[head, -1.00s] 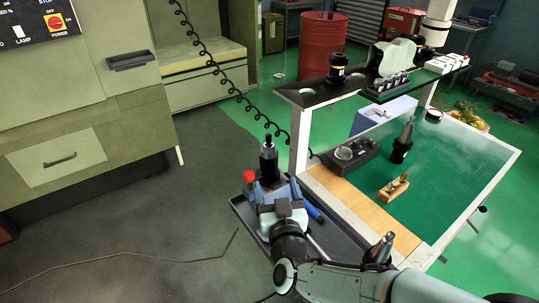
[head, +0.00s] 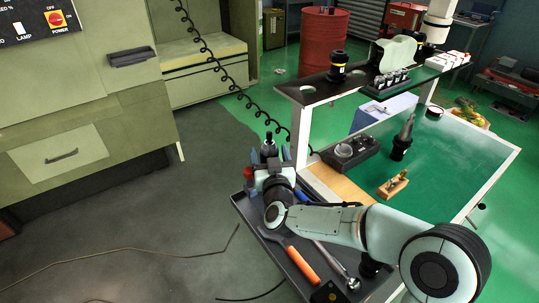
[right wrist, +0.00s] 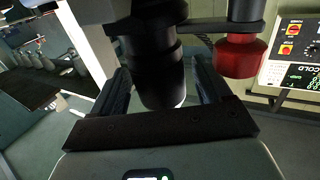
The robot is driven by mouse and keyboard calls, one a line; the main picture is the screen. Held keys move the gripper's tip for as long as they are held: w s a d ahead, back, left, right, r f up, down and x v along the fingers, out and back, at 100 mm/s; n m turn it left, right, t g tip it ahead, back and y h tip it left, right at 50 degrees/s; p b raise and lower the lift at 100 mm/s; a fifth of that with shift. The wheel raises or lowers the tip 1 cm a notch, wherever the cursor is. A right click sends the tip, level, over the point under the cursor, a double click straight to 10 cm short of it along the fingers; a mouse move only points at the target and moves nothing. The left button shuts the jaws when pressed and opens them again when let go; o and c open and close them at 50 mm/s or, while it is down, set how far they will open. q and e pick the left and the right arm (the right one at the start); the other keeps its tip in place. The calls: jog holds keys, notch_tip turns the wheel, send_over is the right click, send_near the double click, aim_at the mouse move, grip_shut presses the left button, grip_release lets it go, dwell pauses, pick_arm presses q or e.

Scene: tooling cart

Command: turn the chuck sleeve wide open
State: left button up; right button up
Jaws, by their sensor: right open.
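The chuck (head: 268,148) is a dark upright cylinder at the far end of the cart's grey side tray; only its top shows in the head view. In the right wrist view, its black stepped sleeve (right wrist: 155,62) stands between my two fingers, with a bright lower rim. My right gripper (head: 272,170) is in front of the chuck and hides most of it in the head view. In the right wrist view the gripper (right wrist: 160,85) is open, one finger on each side of the sleeve. I cannot tell whether either finger touches it. My left gripper is out of view.
A red-capped item (head: 248,174) stands close beside the chuck. An orange-handled tool (head: 302,266) and a metal wrench (head: 338,268) lie in the side tray (head: 290,272). The cart's raised shelf (head: 300,95) and its white post stand just right of the chuck.

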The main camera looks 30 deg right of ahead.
jog(key=c, duration=1)
jog(key=shift+d+n+t+y+b, duration=0.1)
jog(key=shift+n+t+y+b, duration=0.3)
jog(key=shift+n+y+b, duration=1.1)
jog(key=shift+n+y, duration=0.2)
jog(key=shift+y, duration=0.7)
jog(key=shift+r+n+y+p, duration=0.1)
jog(key=shift+n+y+p, duration=0.5)
jog(key=shift+y, duration=0.4)
jog(key=n+y+p, duration=0.2)
jog(key=y+p, duration=0.2)
jog(key=shift+r+p, duration=0.15)
jog(key=shift+p, duration=0.2)
jog(key=n+y+p, duration=0.1)
jog(key=y+p, duration=0.1)
jog(key=shift+n+g+p, duration=0.35)
jog(key=shift+n+g, duration=0.05)
jog(key=shift+n+y+p, duration=0.4)
jog(key=shift+y+p, duration=0.2)
